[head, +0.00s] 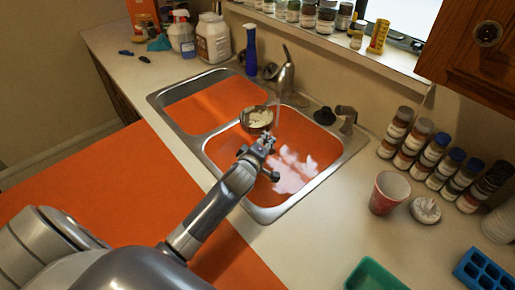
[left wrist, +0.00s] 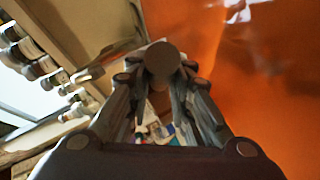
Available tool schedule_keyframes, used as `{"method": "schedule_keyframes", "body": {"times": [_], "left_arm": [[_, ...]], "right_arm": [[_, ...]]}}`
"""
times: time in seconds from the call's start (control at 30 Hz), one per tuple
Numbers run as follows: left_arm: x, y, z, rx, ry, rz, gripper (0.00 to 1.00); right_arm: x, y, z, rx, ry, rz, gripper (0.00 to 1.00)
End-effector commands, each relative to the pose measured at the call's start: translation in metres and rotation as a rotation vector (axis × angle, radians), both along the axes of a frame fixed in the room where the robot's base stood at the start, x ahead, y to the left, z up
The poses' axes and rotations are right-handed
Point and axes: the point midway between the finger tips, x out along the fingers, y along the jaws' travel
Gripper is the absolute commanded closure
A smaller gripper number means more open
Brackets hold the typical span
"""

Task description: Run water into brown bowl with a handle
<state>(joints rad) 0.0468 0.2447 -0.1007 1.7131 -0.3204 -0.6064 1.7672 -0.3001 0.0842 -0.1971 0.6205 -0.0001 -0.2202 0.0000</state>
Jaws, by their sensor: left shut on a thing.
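The brown bowl (head: 256,128) is in the right basin of the sink (head: 335,172), near its back left corner, just below and left of the faucet (head: 286,76). Something pale shows inside it. My left gripper (head: 267,141) reaches over the basin, at the near side of the bowl. It is shut on a round-ended brown piece (left wrist: 162,58), which looks like the bowl's handle; the fingers partly hide it. A faint pale streak under the spout may be water; I cannot be sure. My right gripper is not in view.
A blue bottle (head: 251,50) stands behind the sink divider. A dark stopper (head: 324,116) and a side sprayer (head: 346,118) are right of the faucet. A red cup (head: 388,193) and several spice jars (head: 410,148) stand on the right counter. Pale patches mark the right basin.

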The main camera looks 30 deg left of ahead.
Motion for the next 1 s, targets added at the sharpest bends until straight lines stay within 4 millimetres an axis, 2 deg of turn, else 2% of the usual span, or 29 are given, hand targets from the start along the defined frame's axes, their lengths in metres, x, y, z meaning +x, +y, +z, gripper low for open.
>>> {"method": "schedule_keyframes", "body": {"times": [0.7,1.0], "left_arm": [[0.061,-0.032,-0.017,0.0,-0.007,-0.001,1.0],[0.08,-0.041,-0.021,0.001,-0.006,-0.001,1.0]], "right_arm": [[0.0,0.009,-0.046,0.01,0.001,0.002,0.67],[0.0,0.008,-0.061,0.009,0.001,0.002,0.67]]}}
